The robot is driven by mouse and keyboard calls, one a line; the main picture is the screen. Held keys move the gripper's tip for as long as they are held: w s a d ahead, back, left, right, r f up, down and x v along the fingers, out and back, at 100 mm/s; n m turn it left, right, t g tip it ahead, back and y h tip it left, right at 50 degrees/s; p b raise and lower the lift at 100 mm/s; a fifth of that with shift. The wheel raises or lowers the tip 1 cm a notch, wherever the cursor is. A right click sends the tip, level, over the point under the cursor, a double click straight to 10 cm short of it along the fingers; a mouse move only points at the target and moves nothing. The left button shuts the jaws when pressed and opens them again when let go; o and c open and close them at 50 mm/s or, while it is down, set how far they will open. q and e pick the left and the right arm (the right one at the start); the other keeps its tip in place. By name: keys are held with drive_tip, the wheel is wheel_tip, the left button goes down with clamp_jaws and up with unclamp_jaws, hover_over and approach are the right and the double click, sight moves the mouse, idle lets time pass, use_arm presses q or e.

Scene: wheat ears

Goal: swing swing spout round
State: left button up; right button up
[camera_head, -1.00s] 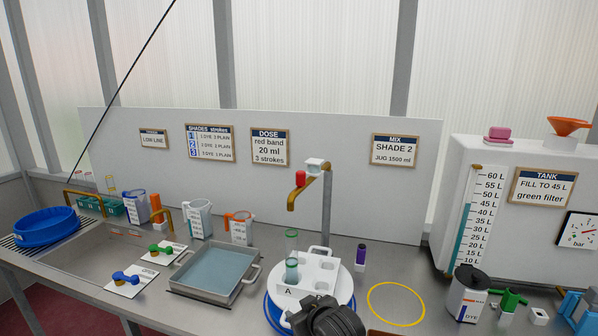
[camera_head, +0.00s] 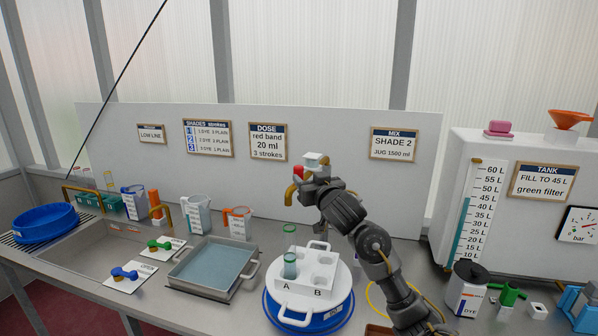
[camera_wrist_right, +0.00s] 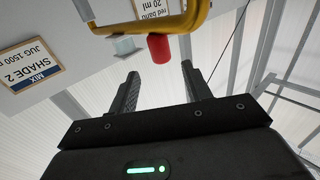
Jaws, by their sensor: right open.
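The brass swing spout (camera_head: 289,194) with its red knob (camera_head: 298,173) stands over the back of the bench and points left and down. My right gripper (camera_head: 304,184) is at the spout, just right of the red knob, and hides the post. In the right wrist view my open fingers (camera_wrist_right: 160,72) point at the red knob (camera_wrist_right: 159,48), which sits just beyond the tips, below the brass spout (camera_wrist_right: 190,20). No contact is visible. A rack (camera_head: 298,291) marked A and B holds a glass tube (camera_head: 290,262) below the arm. My left gripper is out of view.
A blue round base (camera_head: 334,315) carries the rack. A metal tray of liquid (camera_head: 250,270) and several jugs, such as this one (camera_head: 197,215), stand left. The tank (camera_head: 540,150) and dye container (camera_head: 466,290) are at right. Bench between tray and rack is narrow.

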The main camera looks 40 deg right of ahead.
sight(301, 171)
drive_tip(key=p+x, duration=0.1)
drive_tip(key=x, duration=0.5)
drive_tip(key=shift+w+p, duration=0.2)
drive_tip(key=shift+p, duration=0.2)
drive_tip(key=shift+w+d, duration=0.3)
drive_tip(key=shift+w, duration=0.4)
drive_tip(key=shift+f, duration=0.1)
clamp_jaws()
